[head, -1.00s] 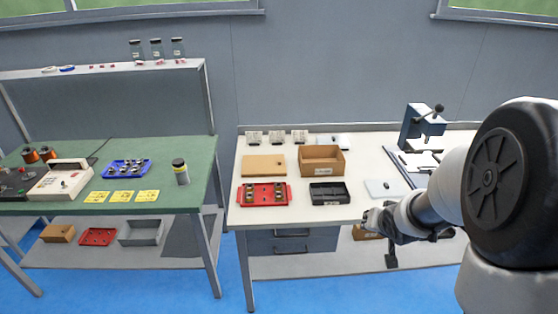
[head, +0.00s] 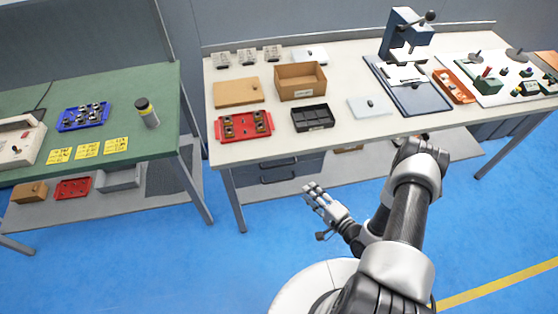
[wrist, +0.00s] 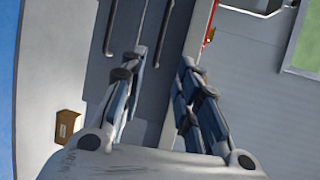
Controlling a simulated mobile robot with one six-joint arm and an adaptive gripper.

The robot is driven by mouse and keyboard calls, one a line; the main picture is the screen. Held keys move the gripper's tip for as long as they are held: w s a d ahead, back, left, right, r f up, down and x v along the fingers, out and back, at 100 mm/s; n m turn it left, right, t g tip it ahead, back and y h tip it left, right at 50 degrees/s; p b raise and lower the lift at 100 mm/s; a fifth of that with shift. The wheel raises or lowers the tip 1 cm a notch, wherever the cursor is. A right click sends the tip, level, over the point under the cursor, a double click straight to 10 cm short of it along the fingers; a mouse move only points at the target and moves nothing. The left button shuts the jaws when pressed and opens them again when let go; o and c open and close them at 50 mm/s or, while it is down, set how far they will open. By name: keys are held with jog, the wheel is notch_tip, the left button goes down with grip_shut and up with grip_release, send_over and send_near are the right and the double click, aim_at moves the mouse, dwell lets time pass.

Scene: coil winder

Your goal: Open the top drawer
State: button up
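The grey drawer unit (head: 312,164) hangs under the left part of the white workbench. It has two stacked drawers with dark bar handles; the top drawer's handle (head: 278,162) is just below the bench top. Both drawers look shut. In the wrist view the unit appears turned sideways, with the top handle (wrist: 164,32) on the right and the lower handle (wrist: 111,28) on the left. My gripper (head: 314,190) is in front of and to the right of the drawers, apart from them. Its fingers (wrist: 162,68) are spread and empty.
The white workbench (head: 350,130) carries a red tray (head: 244,125), a black tray (head: 312,117), a cardboard box (head: 301,81) and a press (head: 405,35). A small box (wrist: 67,126) sits on the shelf below. The blue floor before the drawers is clear. A green bench (head: 120,150) stands left.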

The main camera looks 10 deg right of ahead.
jog(key=b+x, duration=0.4)
jog(key=x, duration=1.3)
jog(key=shift+a, duration=0.35)
jog(key=shift+r, duration=0.1)
jog(key=shift+c, duration=0.5)
grip_shut()
